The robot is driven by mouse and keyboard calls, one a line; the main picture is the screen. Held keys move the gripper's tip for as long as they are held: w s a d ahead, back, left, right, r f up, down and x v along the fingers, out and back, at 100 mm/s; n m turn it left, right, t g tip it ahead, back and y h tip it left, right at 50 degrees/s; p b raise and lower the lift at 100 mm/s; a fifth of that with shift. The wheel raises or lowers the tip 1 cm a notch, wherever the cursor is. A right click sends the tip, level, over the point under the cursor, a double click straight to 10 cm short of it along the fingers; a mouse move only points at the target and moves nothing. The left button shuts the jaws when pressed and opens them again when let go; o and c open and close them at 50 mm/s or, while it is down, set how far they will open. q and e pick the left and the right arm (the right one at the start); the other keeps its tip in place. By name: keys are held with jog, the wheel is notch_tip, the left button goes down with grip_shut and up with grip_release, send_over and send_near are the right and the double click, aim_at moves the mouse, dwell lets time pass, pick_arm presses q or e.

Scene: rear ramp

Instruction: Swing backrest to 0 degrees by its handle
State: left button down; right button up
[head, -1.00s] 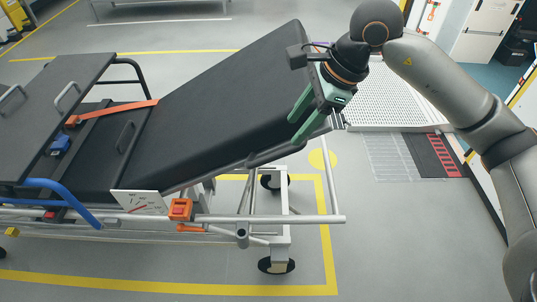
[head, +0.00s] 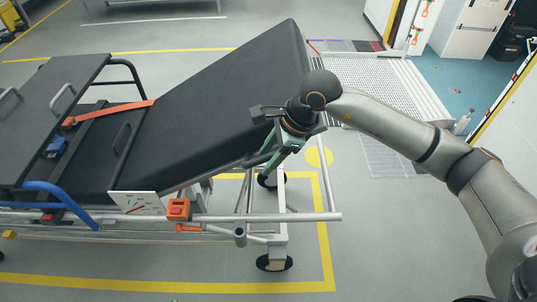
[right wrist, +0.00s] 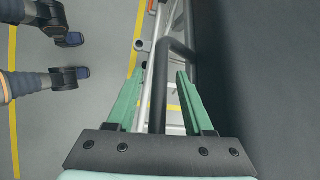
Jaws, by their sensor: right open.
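The black backrest (head: 235,95) of the stretcher is raised at a slant, its upper end toward the back right in the head view. It also fills the right side of the right wrist view (right wrist: 285,70). My right gripper (head: 262,156) is at the backrest's near lower side, fingers pointing down-left. In the right wrist view, the dark bar handle (right wrist: 159,90) runs between the two open green fingers of my right gripper (right wrist: 160,76), with visible gaps on both sides. A white angle plate (head: 137,203) with a red pointer is on the near rail. My left gripper is out of view.
An orange block (head: 178,209) sits on the near rail (head: 285,217). The stretcher's wheel (head: 274,263) is below. A ramp (head: 375,85) lies beyond my right arm. Two leg-like shapes (right wrist: 45,82) show over the floor in the right wrist view.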

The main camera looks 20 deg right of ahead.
jog(key=shift+c, duration=0.2)
grip_shut()
dwell(1.1)
